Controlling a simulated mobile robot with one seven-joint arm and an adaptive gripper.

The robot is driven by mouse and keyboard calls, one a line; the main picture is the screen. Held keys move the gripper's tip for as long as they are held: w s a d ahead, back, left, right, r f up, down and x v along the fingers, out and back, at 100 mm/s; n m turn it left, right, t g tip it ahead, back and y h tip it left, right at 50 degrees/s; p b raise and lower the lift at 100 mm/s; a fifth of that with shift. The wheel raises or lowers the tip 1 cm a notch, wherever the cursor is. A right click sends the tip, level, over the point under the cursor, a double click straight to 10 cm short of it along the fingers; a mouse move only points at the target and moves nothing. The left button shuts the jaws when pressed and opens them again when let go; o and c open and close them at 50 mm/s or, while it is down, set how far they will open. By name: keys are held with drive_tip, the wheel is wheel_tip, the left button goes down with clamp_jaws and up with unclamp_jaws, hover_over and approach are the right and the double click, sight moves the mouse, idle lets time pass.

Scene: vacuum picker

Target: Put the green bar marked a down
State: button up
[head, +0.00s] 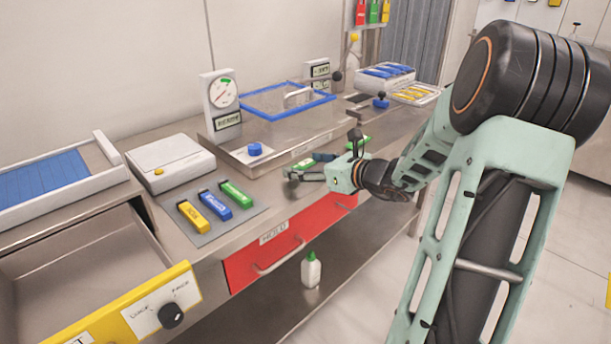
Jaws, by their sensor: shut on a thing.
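My gripper (294,182) reaches left from my arm, low over the front of the steel counter, with dark fingers side-on to the camera. A green bar (304,164) shows at the fingers and just behind them. The gripper is shut on it; the fingers hide part of the contact, and its marking is too small to read. I cannot tell whether the bar touches the counter. A dark blue piece (325,157) is just right of it, and another green piece (358,143) is partly hidden behind the gripper.
A grey mat (205,238) carries yellow (193,217), blue (215,205) and green (235,194) bars. A blue-rimmed chamber (288,102) with a gauge (221,92) stands behind. A red drawer front (290,243) lies below the gripper. An open yellow-fronted drawer (120,312) juts out lower left.

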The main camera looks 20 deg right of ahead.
drive_tip(key=shift+f, duration=0.75)
drive_tip(key=shift+r, duration=0.1)
drive_tip(key=o, duration=0.7)
drive_tip(key=shift+b, duration=0.3)
drive_tip(key=o, duration=0.5)
drive_tip(key=shift+c, duration=0.2)
